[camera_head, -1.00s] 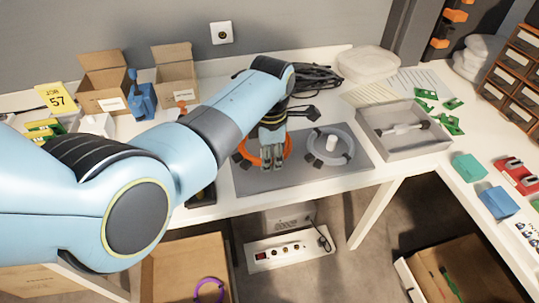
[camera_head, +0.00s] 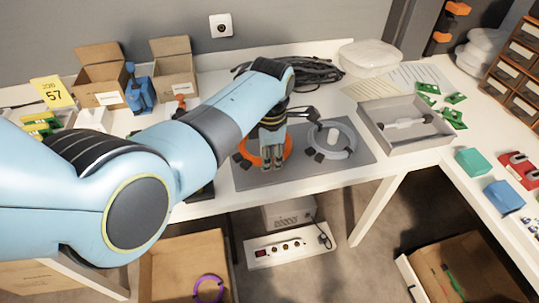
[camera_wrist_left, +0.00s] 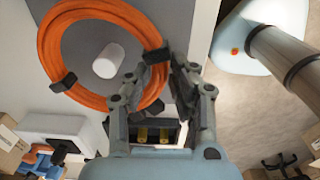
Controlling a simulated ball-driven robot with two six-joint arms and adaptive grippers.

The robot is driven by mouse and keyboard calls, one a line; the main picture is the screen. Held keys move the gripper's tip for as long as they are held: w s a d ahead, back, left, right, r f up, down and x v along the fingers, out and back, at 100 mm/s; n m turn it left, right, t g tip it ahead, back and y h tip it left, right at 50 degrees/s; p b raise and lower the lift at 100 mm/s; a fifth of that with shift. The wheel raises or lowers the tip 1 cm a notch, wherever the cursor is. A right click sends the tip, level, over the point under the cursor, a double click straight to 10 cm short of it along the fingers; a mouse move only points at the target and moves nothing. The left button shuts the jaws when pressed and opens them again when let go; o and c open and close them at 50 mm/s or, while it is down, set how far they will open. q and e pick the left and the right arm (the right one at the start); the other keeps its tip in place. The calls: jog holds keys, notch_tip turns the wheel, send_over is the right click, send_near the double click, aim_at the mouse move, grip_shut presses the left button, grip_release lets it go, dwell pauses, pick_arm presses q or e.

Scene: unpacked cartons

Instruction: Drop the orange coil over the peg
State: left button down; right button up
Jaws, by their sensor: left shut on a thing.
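The orange coil (camera_head: 246,158) is at the left part of the grey mat, its black ties showing. In the left wrist view the coil (camera_wrist_left: 50,45) rings a white peg (camera_wrist_left: 108,61), which stands near the middle of its opening. I cannot tell how high the coil is above the mat. My left gripper (camera_head: 272,167) is shut on the coil's near right side, close to a black tie. In the left wrist view the gripper (camera_wrist_left: 165,68) overlaps the coil's edge. In the head view the gripper and arm hide the coil's middle. My right gripper is not in view.
On the grey mat (camera_head: 300,177), a grey coil (camera_head: 349,150) lies around another white peg (camera_head: 333,136), right of the orange coil. A grey tray (camera_head: 420,149) stands further right. Black cables (camera_head: 318,72) lie behind. The mat's front strip is clear.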

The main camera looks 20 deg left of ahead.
pick_arm(q)
jog(key=shift+f+b, duration=1.05)
jog(key=shift+f, duration=0.35)
jog(key=c, duration=1.1)
grip_release()
jog(key=shift+r, duration=0.1)
notch_tip(320, 180, up, 7)
jog(key=shift+s+r, duration=0.1)
jog(key=shift+r, duration=0.1)
